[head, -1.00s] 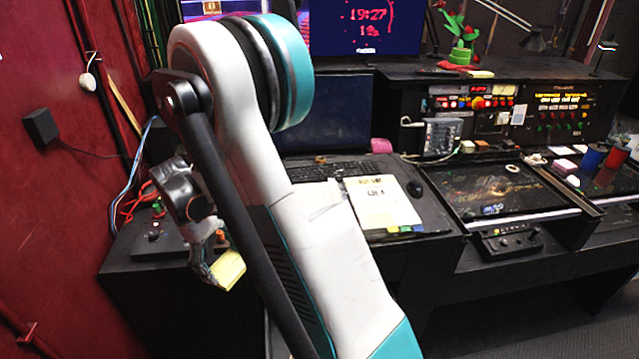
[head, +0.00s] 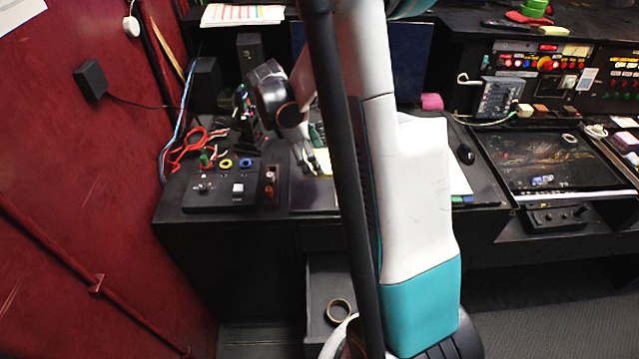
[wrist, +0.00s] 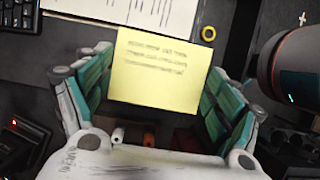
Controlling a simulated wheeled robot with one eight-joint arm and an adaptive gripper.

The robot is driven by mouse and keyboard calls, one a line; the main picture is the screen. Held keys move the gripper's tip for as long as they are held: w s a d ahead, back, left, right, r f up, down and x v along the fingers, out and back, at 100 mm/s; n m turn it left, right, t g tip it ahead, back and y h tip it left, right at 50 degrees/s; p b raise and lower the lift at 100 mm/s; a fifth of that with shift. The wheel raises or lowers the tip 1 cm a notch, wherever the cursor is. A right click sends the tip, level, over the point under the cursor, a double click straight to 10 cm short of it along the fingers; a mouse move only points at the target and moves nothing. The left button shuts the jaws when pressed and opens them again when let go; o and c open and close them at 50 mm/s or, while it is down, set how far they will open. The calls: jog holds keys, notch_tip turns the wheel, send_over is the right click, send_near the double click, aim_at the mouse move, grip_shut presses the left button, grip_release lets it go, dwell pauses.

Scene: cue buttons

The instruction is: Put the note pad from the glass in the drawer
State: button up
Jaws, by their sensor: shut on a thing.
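The yellow note pad (wrist: 157,72) has dark writing and sits between the green-padded fingers of my gripper (wrist: 155,85) in the wrist view. In the head view my gripper (head: 311,170) is above the left part of the black desk, with part of the yellow pad (head: 323,160) showing; my arm hides the rest. The drawer (head: 322,277) is open below the desk front, lower than my gripper, and partly hidden by my arm. I cannot make out which surface is the glass.
A tape roll (head: 339,311) lies in the drawer. A button box (head: 222,192) with red leads stands left of my gripper. A computer mouse (head: 465,154) and a black panel (head: 530,160) are to the right. The red wall (head: 80,200) borders the left side.

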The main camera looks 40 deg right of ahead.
aim_at(319, 194)
notch_tip(319, 194, down, 12)
jog(key=shift+r+b, duration=0.2)
jog(key=shift+b, duration=0.75)
jog(key=shift+f, duration=0.15)
jog(key=o, duration=1)
